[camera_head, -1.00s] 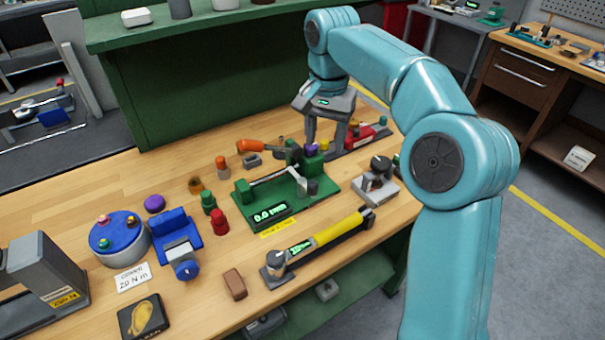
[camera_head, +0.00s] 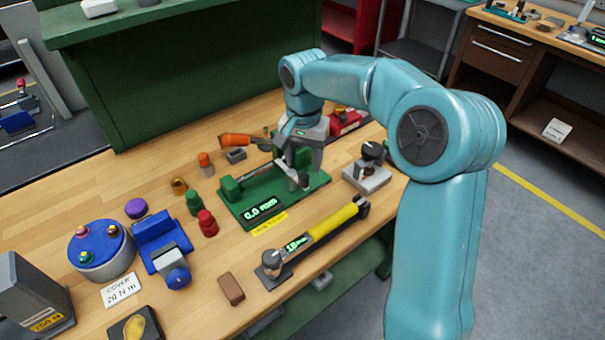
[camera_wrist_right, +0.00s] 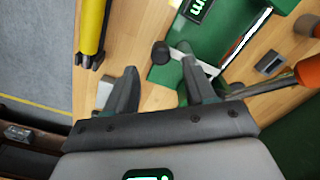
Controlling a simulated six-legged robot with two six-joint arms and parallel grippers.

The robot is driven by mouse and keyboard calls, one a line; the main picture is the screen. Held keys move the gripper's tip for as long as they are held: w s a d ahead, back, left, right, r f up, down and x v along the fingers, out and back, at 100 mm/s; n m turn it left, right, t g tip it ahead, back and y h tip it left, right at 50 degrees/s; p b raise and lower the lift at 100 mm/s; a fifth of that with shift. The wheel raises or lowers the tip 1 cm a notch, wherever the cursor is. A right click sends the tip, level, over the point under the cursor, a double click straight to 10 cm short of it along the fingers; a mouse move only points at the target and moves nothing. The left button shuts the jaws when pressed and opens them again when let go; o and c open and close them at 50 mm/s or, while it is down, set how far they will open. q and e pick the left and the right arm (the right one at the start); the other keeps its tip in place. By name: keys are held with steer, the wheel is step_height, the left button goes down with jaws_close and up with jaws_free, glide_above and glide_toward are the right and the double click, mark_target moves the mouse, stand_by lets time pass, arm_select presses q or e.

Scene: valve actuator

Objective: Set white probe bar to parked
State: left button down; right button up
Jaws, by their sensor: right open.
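The green gauge stand (camera_head: 232,208) with a "0.0 mm" display sits mid-bench; it also shows in the wrist view (camera_wrist_right: 162,74). A small white bar (camera_head: 287,169), likely the probe bar, stands tilted at the stand's right end, partly hidden by my right gripper (camera_head: 300,168). A pale rod (camera_head: 256,172) runs along the stand; in the wrist view it is a white strip (camera_wrist_right: 247,36). My right gripper (camera_wrist_right: 158,62) is open, its fingers apart over the stand's end near a dark round knob (camera_wrist_right: 161,52). Contact with the bar cannot be told. My left gripper is out of view.
A yellow torque wrench (camera_head: 333,223) lies in front of the stand. A grey block with a dark knob (camera_head: 368,174) stands to the right. An orange-handled tool (camera_head: 236,140) lies behind. Red and green pieces (camera_head: 207,223) stand left. Bare wood is at the bench's left rear.

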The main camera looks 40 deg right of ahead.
mark_target(304, 175)
step_height(304, 175, down, 4)
steer(key=shift+d+f, duration=0.15)
steer(key=shift+f, duration=0.1)
steer(key=shift+w+f, duration=0.1)
steer(key=shift+f, duration=0.3)
steer(key=shift+c, duration=0.3)
jaws_close()
